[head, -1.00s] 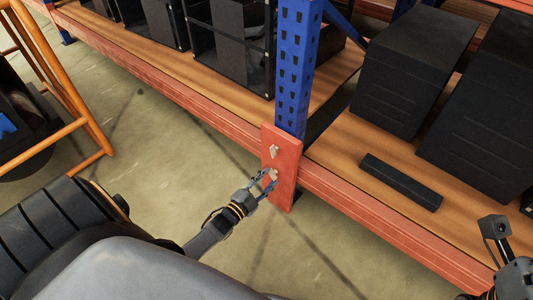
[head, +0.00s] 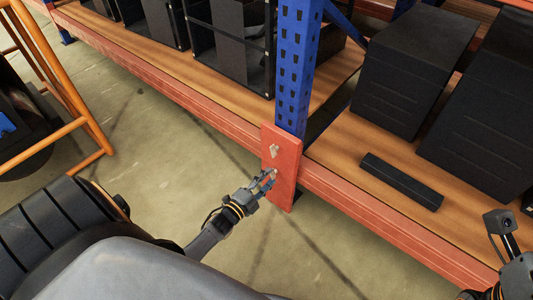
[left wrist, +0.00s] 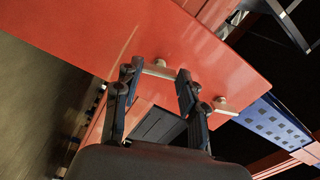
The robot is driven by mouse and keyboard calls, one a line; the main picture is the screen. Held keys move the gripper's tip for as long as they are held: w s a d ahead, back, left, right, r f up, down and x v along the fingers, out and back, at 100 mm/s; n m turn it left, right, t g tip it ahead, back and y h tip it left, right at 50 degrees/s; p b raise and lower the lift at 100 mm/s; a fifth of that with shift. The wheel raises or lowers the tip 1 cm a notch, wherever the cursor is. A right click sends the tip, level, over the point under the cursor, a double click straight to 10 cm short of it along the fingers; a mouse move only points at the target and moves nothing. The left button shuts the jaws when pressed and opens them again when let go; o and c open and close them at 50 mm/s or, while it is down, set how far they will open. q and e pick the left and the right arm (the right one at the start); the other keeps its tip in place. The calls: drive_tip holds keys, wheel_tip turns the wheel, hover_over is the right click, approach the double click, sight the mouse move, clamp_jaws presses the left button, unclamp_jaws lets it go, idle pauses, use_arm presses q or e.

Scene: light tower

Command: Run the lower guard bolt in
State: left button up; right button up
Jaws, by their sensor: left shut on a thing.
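A red guard plate (head: 284,185) stands upright at the foot of the blue rack post. The upper bolt (head: 274,150) sticks out of its face. The lower bolt (left wrist: 160,69) shows between my left fingers in the left wrist view, with its head standing off the plate. My left gripper (head: 271,177) is at the plate, shut on the lower bolt, which its fingers mostly cover in the head view. In the left wrist view the upper bolt (left wrist: 224,106) is to the right of the fingers, clear of them. My right arm shows at the lower right; its fingers do not show.
The blue post (head: 296,65) rises above the plate. Red rack beams (head: 365,215) run to both sides. Black boxes (head: 412,72) and a black bar (head: 401,181) lie on the wooden shelf. An orange frame (head: 50,140) is at the left. The floor before the plate is clear.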

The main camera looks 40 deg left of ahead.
use_arm(q)
drive_tip(key=shift+s+f, duration=0.2)
drive_tip(key=shift+f, duration=0.05)
drive_tip(key=o, duration=1.1)
drive_tip(key=shift+o, duration=0.3)
drive_tip(key=shift+r, duration=0.15)
drive_tip(key=s, duration=1.2)
drive_tip(key=shift+a, duration=0.45)
drive_tip(key=shift+w, duration=0.1)
